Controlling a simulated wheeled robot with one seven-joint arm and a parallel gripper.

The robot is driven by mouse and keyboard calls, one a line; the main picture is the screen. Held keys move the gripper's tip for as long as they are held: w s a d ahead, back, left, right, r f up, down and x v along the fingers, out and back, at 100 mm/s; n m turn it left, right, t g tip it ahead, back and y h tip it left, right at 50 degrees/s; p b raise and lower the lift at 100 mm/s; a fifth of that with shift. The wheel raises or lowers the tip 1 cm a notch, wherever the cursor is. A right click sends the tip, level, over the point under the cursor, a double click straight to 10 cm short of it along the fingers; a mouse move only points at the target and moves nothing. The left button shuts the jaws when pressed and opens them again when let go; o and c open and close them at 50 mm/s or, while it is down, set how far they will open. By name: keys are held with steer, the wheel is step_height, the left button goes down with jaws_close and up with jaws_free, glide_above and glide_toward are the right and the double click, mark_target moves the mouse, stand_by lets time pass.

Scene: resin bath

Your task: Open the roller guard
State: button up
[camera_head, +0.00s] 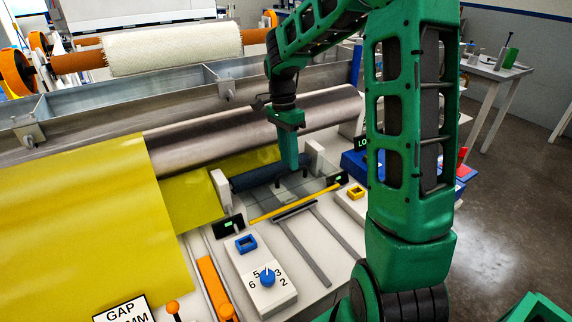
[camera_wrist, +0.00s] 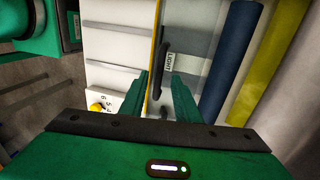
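The roller guard (camera_head: 263,196) is a clear flat panel with a yellow front edge (camera_head: 294,203), lying in front of a dark blue roller (camera_head: 254,177). In the wrist view the panel (camera_wrist: 198,42) shows beside the blue roller (camera_wrist: 233,62). A black bar handle (camera_wrist: 164,38) stands on it near the yellow edge, by a "LIGHT" label. My gripper (camera_wrist: 160,90) is open, its two green fingers apart, with the handle's near end showing between them. I cannot tell whether they touch it.
Yellow sheet (camera_head: 75,220) covers the left. A steel roller (camera_head: 205,135) lies behind. Small white brackets flank the blue roller.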

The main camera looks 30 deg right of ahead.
steer(key=shift+s+f, duration=0.2)
steer(key=shift+f, duration=0.85)
jaws_close()
steer(key=shift+a, duration=0.25)
steer(key=shift+w+d, duration=0.1)
steer(key=shift+d, duration=0.05)
